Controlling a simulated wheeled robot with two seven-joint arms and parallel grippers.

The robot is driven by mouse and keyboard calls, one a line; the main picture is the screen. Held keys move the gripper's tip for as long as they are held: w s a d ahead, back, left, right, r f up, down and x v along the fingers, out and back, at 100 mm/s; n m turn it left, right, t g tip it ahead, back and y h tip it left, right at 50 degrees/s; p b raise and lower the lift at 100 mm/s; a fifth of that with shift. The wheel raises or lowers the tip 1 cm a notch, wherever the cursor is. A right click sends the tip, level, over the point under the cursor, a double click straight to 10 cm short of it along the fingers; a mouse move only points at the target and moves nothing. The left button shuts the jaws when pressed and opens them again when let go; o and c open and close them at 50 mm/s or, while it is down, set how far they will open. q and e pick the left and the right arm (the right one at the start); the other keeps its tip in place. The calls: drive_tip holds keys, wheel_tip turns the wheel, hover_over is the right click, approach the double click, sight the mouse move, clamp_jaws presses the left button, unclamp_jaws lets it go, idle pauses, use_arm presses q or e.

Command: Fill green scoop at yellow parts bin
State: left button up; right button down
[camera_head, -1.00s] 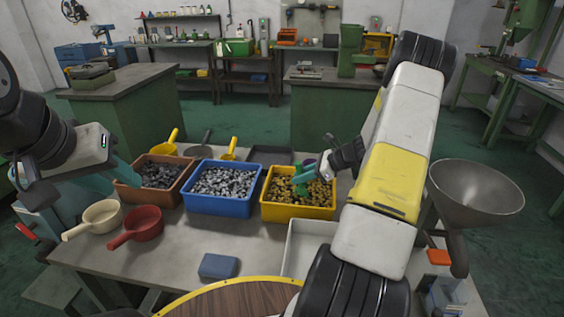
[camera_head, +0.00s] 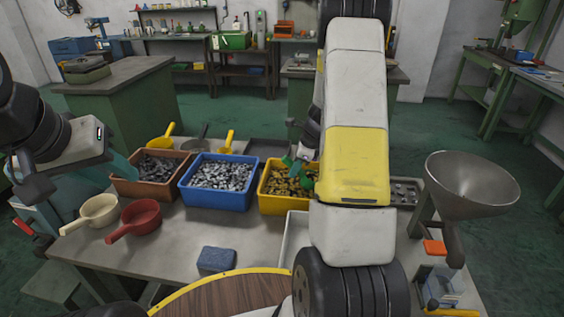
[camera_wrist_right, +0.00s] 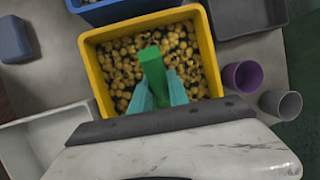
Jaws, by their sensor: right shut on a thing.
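The yellow parts bin (camera_head: 281,206) stands on the table to the right of the blue bin and holds small brass-coloured parts. In the right wrist view the yellow bin (camera_wrist_right: 95,72) lies under my right gripper (camera_wrist_right: 158,84). Its teal fingers are shut on the green scoop (camera_wrist_right: 151,62), whose green top shows over the parts. The scoop's lower part is hidden, so I cannot tell how full it is. In the head view my right arm covers part of the bin and scoop. My left gripper (camera_head: 122,172) is beside the brown bin, with its jaw gap unclear.
The blue bin (camera_head: 213,202) and brown bin (camera_head: 142,190) hold grey parts. Cream (camera_head: 98,212) and red (camera_head: 137,220) scoops lie front left. A white tray (camera_wrist_right: 42,145) is beside the yellow bin. Purple (camera_wrist_right: 243,76) and grey cups stand opposite. A metal funnel (camera_head: 470,185) stands right.

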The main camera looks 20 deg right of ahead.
drive_tip(key=shift+g+h, duration=0.3)
drive_tip(key=shift+h, duration=0.4)
drive_tip(key=r, duration=0.2)
drive_tip(key=a+r, duration=0.1)
drive_tip(key=r, duration=0.4)
drive_tip(key=shift+w+a+r, duration=0.2)
drive_tip(key=shift+w+r, duration=0.1)
drive_tip(key=shift+r, duration=0.5)
